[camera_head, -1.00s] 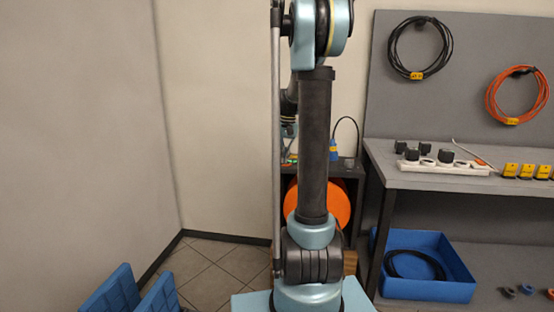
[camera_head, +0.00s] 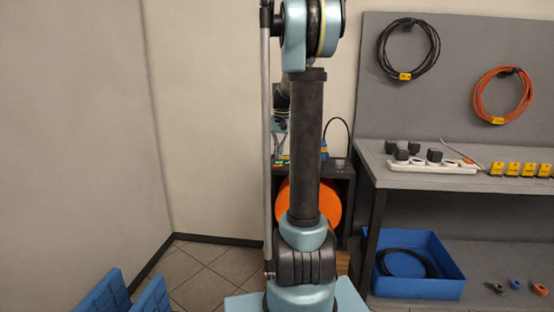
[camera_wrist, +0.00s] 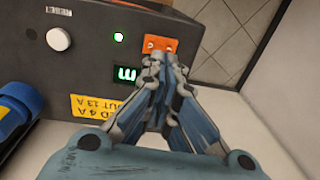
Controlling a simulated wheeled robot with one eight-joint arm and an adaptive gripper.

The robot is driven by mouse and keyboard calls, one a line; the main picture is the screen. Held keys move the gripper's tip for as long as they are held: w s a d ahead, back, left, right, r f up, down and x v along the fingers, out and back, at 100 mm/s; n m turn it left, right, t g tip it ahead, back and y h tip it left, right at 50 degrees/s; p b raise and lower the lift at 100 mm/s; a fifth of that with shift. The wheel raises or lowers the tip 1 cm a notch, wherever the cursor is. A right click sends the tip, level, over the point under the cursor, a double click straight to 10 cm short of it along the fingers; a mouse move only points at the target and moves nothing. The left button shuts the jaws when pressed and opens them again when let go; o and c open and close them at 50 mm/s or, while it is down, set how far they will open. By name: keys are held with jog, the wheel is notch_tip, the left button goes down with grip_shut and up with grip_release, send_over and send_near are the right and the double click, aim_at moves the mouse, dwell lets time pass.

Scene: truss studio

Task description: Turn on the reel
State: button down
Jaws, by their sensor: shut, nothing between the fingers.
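The reel is a dark housing (camera_head: 344,185) with an orange drum (camera_head: 328,205), partly hidden behind my arm in the head view. In the wrist view its dark top panel (camera_wrist: 85,65) carries an orange switch (camera_wrist: 160,44), a lit green lamp (camera_wrist: 118,38), a lit green display (camera_wrist: 127,74) and a white reset button (camera_wrist: 59,39). My gripper (camera_wrist: 166,60) is shut and empty, its fingertips right at the near edge of the orange switch. Whether they touch it I cannot tell. In the head view my gripper (camera_head: 281,150) is small, just above the housing.
A blue plug (camera_wrist: 15,110) stands on the panel at left, beside a yellow label (camera_wrist: 97,108). A workbench (camera_head: 440,180) with a power strip (camera_head: 430,167) is at right, a blue bin (camera_head: 430,288) below it. Tiled floor (camera_head: 215,262) lies open at left.

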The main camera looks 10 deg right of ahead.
notch_tip(320, 180, up, 12)
jog(key=a, duration=0.1)
jog(key=shift+w+a+f, duration=0.15)
jog(key=shift+w, duration=0.1)
jog(key=s+a+f+n, duration=0.1)
jog(key=s+a+f, duration=0.1)
jog(key=s+f, duration=0.6)
jog(key=s+a+f+n+t, duration=0.1)
jog(key=s+f, duration=0.7)
jog(key=s, duration=0.8)
jog(key=s+a+f+n+t, duration=0.1)
jog(key=s+a+f+n, duration=0.1)
jog(key=s+f, duration=0.7)
jog(key=s, duration=0.3)
jog(key=shift+s+a+h, duration=0.35)
jog(key=shift+s+h, duration=0.05)
